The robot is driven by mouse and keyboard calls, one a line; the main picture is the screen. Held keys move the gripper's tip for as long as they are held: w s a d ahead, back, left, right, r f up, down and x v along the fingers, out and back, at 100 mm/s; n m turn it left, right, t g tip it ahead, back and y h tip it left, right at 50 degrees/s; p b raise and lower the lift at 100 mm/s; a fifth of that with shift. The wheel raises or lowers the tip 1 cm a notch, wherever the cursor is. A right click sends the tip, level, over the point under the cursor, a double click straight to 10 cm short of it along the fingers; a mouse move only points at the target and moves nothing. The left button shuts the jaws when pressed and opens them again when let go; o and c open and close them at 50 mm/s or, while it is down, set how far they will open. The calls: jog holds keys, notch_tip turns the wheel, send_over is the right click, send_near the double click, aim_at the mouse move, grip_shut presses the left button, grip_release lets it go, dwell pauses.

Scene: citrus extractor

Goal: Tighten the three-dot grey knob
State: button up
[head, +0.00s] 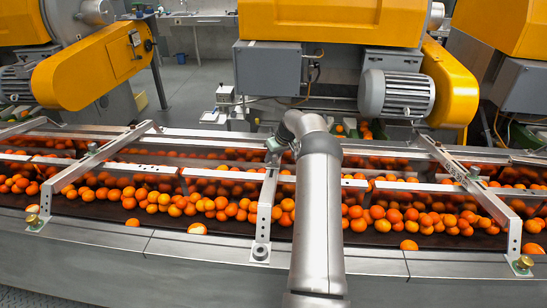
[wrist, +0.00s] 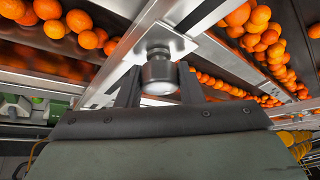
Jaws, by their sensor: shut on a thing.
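A grey round knob (wrist: 160,72) sits on a metal bracket (wrist: 143,38) in the wrist view. My gripper (wrist: 159,82) has one finger on each side of it and is shut on it. In the head view my arm reaches over the conveyor to the far end of the middle bracket (head: 266,200), where my gripper (head: 277,146) is small and partly hidden. I cannot make out dot marks on the held knob. Another grey knob (head: 261,252) sits at that bracket's near end. Grey knobs also show on the left bracket (head: 92,148) and right bracket (head: 475,172).
Oranges (head: 400,219) fill the conveyor under metal rails (head: 220,173). Brass knobs sit at the near ends of the left (head: 32,217) and right (head: 523,263) brackets. Yellow machines with a grey motor (head: 397,95) stand behind the conveyor.

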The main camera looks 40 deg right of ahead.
jog(key=shift+f+m+b, duration=0.1)
jog(key=shift+m+b, duration=0.2)
jog(key=shift+b, duration=0.1)
jog(key=shift+a+f+m+h+b, duration=0.1)
jog(key=shift+m+h+b, duration=0.6)
jog(key=shift+m+b, duration=0.3)
jog(key=shift+m+g+h+b, duration=0.3)
jog(key=shift+m+h+b, duration=0.2)
jog(key=shift+m+b, duration=0.3)
jog(key=shift+m+g+h+b, duration=0.45)
jog(key=shift+m+h, duration=0.15)
jog(key=shift+m, duration=0.6)
jog(key=m, duration=0.1)
jog(key=m+g+h, duration=0.1)
jog(key=m, duration=0.1)
jog(key=shift+r, duration=0.25)
jog(key=m+g+h+p, duration=0.1)
jog(key=m+g, duration=0.1)
jog(key=m, duration=0.2)
jog(key=shift+r, duration=0.1)
jog(key=shift+m+g+h+p, duration=0.3)
jog(key=shift+m+g+p, duration=0.75)
jog(key=shift+m+p, duration=0.6)
jog(key=shift+m, duration=0.35)
